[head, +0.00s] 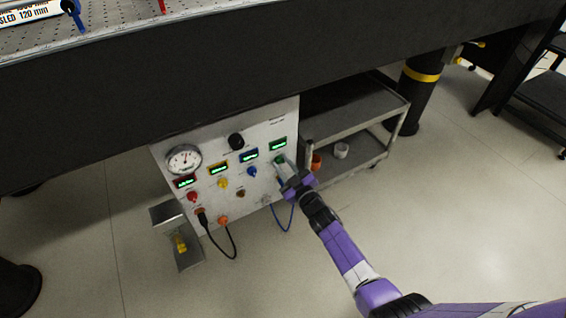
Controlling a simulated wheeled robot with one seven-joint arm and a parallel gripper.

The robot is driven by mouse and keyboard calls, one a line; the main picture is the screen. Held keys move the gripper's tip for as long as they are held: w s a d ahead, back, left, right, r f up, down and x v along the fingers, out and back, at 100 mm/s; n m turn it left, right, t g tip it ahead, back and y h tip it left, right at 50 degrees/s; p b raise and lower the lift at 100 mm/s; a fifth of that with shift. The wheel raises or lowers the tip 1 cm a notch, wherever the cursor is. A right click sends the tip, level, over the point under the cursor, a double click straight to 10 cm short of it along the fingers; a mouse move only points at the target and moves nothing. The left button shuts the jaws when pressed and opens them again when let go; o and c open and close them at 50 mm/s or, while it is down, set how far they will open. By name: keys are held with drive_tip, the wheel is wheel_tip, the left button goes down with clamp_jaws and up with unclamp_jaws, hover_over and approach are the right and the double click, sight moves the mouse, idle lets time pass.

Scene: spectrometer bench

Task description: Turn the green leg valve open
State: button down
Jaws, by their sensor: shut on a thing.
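The green leg valve (280,160) is a small green knob at the right side of the white valve panel (260,125), below a green-framed display (278,144). My gripper (284,168) reaches up from the lower right to this knob. It is shut on the green valve, and its fingers hide part of the knob. The knob's turned angle is too small to tell.
Blue (252,171), yellow (222,183) and red (192,196) knobs sit left of the green one. A gauge (184,159) is at upper left. Black and blue cables hang below. The dark bench edge (250,75) overhangs the panel. A grey cart (345,165) stands at right.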

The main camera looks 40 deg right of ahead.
drive_tip(key=m+p, duration=0.1)
drive_tip(key=m, duration=0.2)
drive_tip(key=shift+r+m+p, duration=0.15)
drive_tip(key=shift+m+p, duration=0.25)
drive_tip(key=m+p, duration=0.1)
drive_tip(key=m, duration=0.2)
drive_tip(key=shift+m, duration=0.3)
drive_tip(key=m+p, duration=0.1)
drive_tip(key=m, duration=0.5)
drive_tip(key=shift+m+p, duration=0.3)
drive_tip(key=shift+m, duration=0.1)
drive_tip(key=c, duration=1.1)
unclamp_jaws()
drive_tip(key=shift+p+v, duration=1.65)
drive_tip(key=shift+v, duration=2.25)
